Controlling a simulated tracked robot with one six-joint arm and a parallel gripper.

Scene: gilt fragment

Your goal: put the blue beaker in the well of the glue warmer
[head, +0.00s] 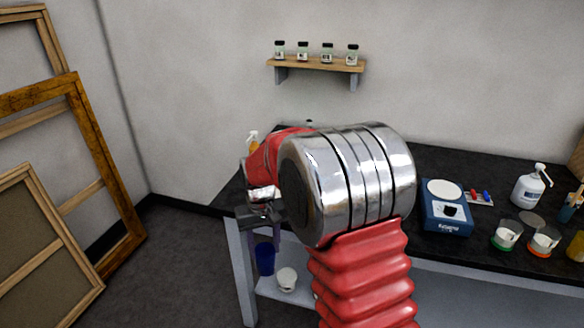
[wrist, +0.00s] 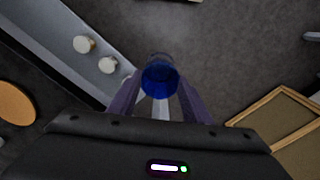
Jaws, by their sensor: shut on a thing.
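The blue beaker (head: 265,259) hangs at the left end of the bench, beside the front left leg and over the floor. It also shows in the wrist view (wrist: 160,80), between the two purple fingers. My gripper (head: 266,244) is shut on it; in the wrist view the fingertips (wrist: 160,88) flank its sides. I look into its open round top there, and its inside looks deep blue. I cannot make out a glue warmer with a well in either view; my arm hides the middle of the bench top.
On the dark bench top (head: 482,262), right of my arm, stand a blue device with a white disc (head: 447,207), a pump bottle (head: 530,188) and several cups. A white pot (head: 287,279) stands on the lower shelf. Wooden frames (head: 105,180) lean at the left; floor between is clear.

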